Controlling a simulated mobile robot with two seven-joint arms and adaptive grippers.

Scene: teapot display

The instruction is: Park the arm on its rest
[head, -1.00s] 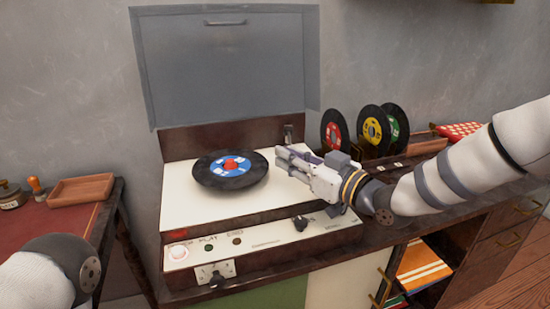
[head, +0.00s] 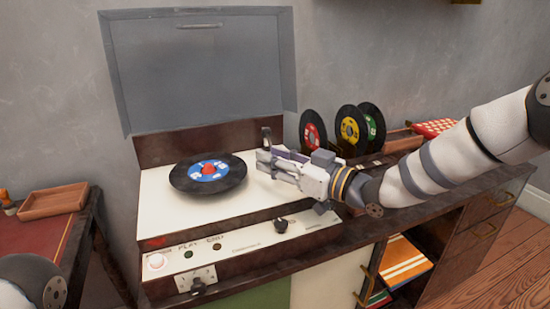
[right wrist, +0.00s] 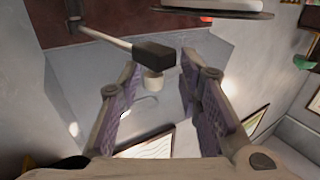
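The record player (head: 160,215) stands on the cabinet with its lid raised. A black record (head: 182,185) with a blue label and red centre lies on it. In the right wrist view the tonearm (right wrist: 105,35) is a pale tube ending in a black block (right wrist: 153,55). A small white cylinder (right wrist: 153,83) shows just below the block; I cannot tell whether it is the rest. My right gripper (head: 262,161) is over the deck's right side, right of the record. Its purple-padded fingers (right wrist: 161,66) are apart, with the block near their tips; contact is unclear. My left gripper is out of view.
The raised lid (head: 205,75) stands behind the deck. A control panel with a knob (head: 281,225) runs along the front. Several coloured records (head: 352,130) stand upright to the right, near my right arm. A wooden tray (head: 53,201) sits on the left table.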

